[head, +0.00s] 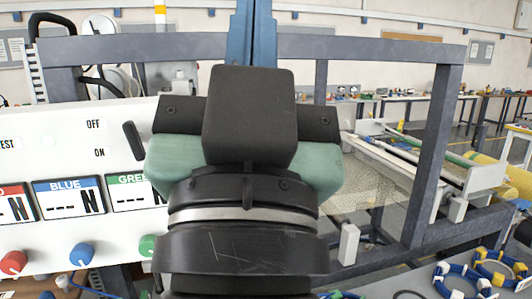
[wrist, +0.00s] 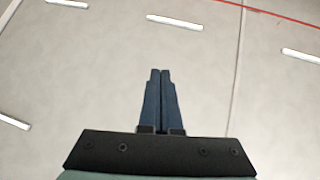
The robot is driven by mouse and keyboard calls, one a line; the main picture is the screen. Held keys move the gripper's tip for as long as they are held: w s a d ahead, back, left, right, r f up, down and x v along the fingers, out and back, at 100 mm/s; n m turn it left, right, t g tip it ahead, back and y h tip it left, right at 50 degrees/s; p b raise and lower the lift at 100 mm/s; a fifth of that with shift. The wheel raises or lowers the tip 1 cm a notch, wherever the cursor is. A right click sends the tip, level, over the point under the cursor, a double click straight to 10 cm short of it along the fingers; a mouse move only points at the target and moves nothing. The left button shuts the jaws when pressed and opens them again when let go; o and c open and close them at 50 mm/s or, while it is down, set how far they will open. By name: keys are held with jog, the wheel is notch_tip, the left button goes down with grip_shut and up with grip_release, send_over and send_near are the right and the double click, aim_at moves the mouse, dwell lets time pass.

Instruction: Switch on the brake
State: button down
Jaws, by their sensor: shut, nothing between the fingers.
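A white control panel (head: 60,140) stands at the left in the head view. It has an OFF label above an ON label, and a black lever (head: 134,140) sits just right of them, slightly tilted. No brake label is readable, and I cannot tell which setting the lever is in. My gripper (head: 250,20) points upward in front of the panel's right edge, its blue fingers together and empty. My wrist and gripper body hide part of the panel's right side. In the wrist view my gripper (wrist: 160,72) is shut, and neither panel nor lever shows.
Red, blue and green knobs (head: 82,254) line the panel's lower part, below numeric displays (head: 69,198). A grey metal frame (head: 441,140) spans behind, with a mesh sheet (head: 375,188) inside it. Blue and yellow ring parts (head: 455,280) lie at the lower right. The wrist view shows a pale surface with light strips (wrist: 174,22).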

jog(key=c, duration=1.5)
grip_release()
jog(key=shift+s+d+r+n+t, duration=0.3)
jog(key=shift+s+d+r+n, duration=0.1)
jog(key=shift+n, duration=0.1)
jog(key=shift+o, duration=1.3)
jog(key=shift+a+n+p, duration=0.2)
jog(key=shift+n+p, duration=0.1)
jog(key=shift+p, duration=0.1)
jog(key=o, duration=0.4)
jog(key=w+a+f+n+g+y+p, duration=0.1)
jog(key=a+p, duration=0.1)
jog(key=w+a+f+g+y+p, duration=0.1)
jog(key=w+a+f+g+p, duration=0.1)
jog(key=a, duration=0.1)
jog(key=w+a+f+n+g+y+p, duration=0.1)
jog(key=a+p, duration=0.1)
jog(key=shift+w+a+f+n, duration=0.15)
jog(key=shift+w+f+n, duration=0.15)
jog(key=n+g+y+p, duration=0.2)
jog(key=n+g+p, duration=0.1)
jog(key=g+p, duration=0.3)
send_near(132, 140)
jog(key=p+x, duration=0.3)
jog(key=x, duration=0.6)
jog(key=shift+w+a+p, duration=0.1)
jog(key=shift+w+p, duration=0.1)
jog(key=shift+p, duration=0.2)
grip_shut()
